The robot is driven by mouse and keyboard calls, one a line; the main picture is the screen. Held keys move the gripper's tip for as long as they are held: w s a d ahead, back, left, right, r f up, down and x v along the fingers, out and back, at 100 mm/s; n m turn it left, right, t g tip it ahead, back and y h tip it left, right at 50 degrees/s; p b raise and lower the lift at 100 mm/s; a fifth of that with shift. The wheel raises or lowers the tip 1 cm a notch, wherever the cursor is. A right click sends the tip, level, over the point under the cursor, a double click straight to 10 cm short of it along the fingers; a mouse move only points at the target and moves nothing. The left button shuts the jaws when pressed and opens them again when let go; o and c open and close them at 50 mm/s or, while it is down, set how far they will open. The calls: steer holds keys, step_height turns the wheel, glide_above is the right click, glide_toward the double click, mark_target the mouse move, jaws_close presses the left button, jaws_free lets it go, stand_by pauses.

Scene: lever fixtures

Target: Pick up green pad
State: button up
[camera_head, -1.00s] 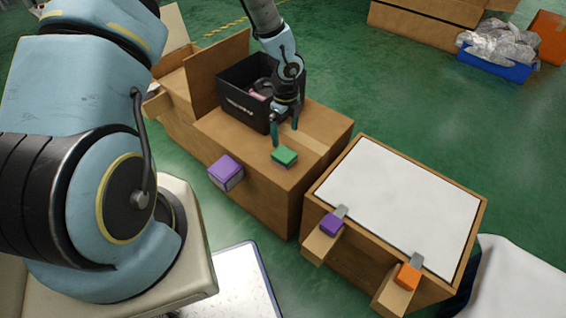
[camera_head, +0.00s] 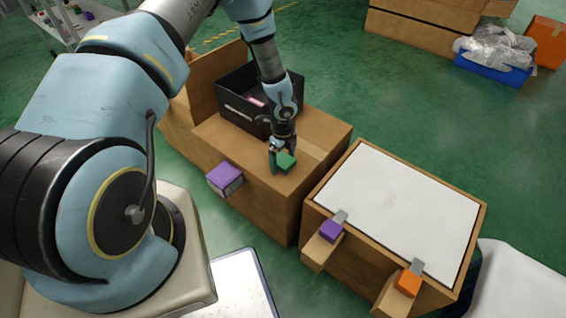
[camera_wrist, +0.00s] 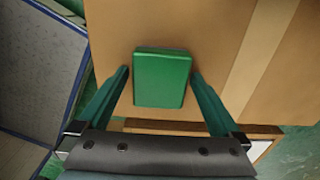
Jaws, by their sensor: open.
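The green pad (camera_head: 286,161) lies on top of the brown cardboard box (camera_head: 318,131). My gripper (camera_head: 281,166) is low over the box top at the pad, pointing down. In the wrist view the green pad (camera_wrist: 162,78) lies ahead, its near end between the fingertips of my gripper (camera_wrist: 158,76). The two green fingers are spread, one on each side, with a gap to the pad on the left and a small one on the right. The gripper is open and holds nothing.
A black bin (camera_head: 241,101) stands on the box behind my gripper. A purple block (camera_head: 224,176) sticks out at the box's front left. To the right is a white-topped box (camera_head: 399,213) with a purple block (camera_head: 331,231) and an orange block (camera_head: 407,282) at its front.

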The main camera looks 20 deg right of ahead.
mark_target(283, 159)
steer(key=c, duration=1.4)
step_height(283, 159, up, 10)
steer(key=shift+r, duration=0.1)
